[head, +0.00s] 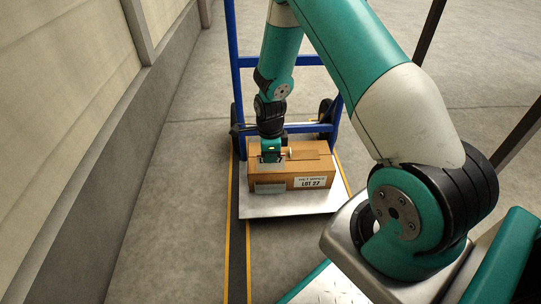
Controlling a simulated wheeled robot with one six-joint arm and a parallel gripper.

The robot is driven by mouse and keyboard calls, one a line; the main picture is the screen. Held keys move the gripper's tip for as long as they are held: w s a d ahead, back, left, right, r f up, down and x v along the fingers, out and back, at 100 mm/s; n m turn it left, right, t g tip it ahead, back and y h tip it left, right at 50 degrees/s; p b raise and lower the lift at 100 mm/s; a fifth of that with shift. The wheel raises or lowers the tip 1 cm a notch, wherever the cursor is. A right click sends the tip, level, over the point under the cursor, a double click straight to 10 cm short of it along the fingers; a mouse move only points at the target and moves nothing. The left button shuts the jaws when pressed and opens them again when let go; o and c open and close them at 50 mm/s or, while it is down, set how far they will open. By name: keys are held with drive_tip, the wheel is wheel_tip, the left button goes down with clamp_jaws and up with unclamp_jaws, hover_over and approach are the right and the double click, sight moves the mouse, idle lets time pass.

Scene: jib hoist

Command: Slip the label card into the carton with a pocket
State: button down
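A brown carton (315,165) sits on the metal plate of a blue hand truck. A greyish patch (270,188) on the left of its near face looks like the pocket. A white printed label reading "LOT 27" (313,183) is on the right of that face. My gripper (270,160) points down at the left part of the carton's top. A small pale patch shows at its fingertips; I cannot tell if it is the label card. The fingers are too small to tell whether they are open or shut, or how far above the carton they are.
The blue hand truck (234,62) has an upright frame and dark wheels behind the carton; its bare metal toe plate (285,208) extends in front. Yellow-edged floor lines run past its left side. A pale wall (65,90) stands at left. Concrete floor between is clear.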

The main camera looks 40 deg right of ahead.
sight(270, 173)
drive_tip(key=shift+f+b, duration=2.1)
drive_tip(key=shift+f, duration=0.05)
drive_tip(key=shift+f+b, duration=0.9)
drive_tip(key=shift+f, duration=1.2)
drive_tip(key=c, duration=1.5)
unclamp_jaws()
drive_tip(key=shift+o, duration=0.2)
drive_tip(key=shift+r, duration=0.25)
drive_tip(key=shift+w+r+p, duration=0.1)
drive_tip(key=shift+r+p, duration=0.3)
drive_tip(key=shift+p, duration=0.45)
drive_tip(key=shift+o, duration=0.9)
wheel_tip(270, 173, up, 8)
drive_tip(key=p, duration=0.8)
drive_tip(key=shift+r, duration=0.2)
